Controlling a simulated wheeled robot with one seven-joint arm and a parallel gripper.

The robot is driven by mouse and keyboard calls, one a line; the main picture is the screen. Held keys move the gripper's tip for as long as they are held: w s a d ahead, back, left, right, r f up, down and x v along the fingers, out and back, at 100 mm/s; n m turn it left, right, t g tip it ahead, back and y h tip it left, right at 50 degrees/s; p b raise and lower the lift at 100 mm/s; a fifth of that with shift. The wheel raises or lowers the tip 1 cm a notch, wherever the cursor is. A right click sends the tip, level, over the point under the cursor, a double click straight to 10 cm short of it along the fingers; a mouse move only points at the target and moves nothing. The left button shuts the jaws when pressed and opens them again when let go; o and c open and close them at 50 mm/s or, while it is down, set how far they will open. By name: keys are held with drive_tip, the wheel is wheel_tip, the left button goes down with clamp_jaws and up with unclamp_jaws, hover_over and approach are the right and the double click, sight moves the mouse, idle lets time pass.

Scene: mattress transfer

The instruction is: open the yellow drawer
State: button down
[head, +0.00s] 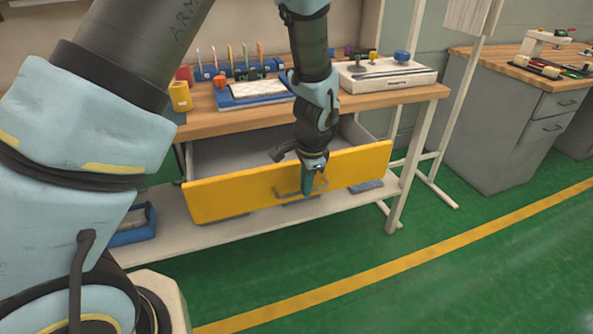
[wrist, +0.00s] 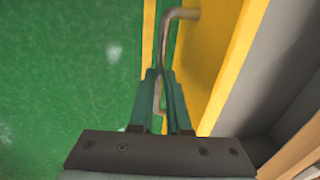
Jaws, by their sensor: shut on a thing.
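The yellow drawer (head: 240,192) under the wooden workbench is pulled out, and its grey inside (head: 225,152) shows from above. It looks empty where I can see in. My gripper (head: 307,190) is at the middle of the drawer's front, pointing down, shut on the metal handle (head: 285,190). In the wrist view my gripper's two fingers (wrist: 163,98) close around one part of the bent handle (wrist: 166,45), beside the yellow front (wrist: 235,75). My gripper and arm hide part of the drawer front and part of the inside behind it.
The workbench top (head: 220,122) holds a blue tool rack (head: 245,72), a yellow cup (head: 180,95) and a white case (head: 385,78). A white lower shelf (head: 185,238) runs under the drawer. A grey cabinet (head: 490,130) stands at right. The green floor (head: 450,280) in front is clear.

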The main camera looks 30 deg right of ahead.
drive_tip(key=shift+s+a, duration=0.2)
drive_tip(key=shift+s, duration=1.9)
drive_tip(key=c, duration=0.9)
unclamp_jaws()
drive_tip(key=r, duration=0.3)
drive_tip(key=s+r, duration=0.1)
drive_tip(key=r, duration=0.3)
drive_tip(key=s+r+b, duration=0.1)
drive_tip(key=r, duration=0.2)
drive_tip(key=shift+a+r, duration=0.15)
drive_tip(key=shift+r, duration=0.2)
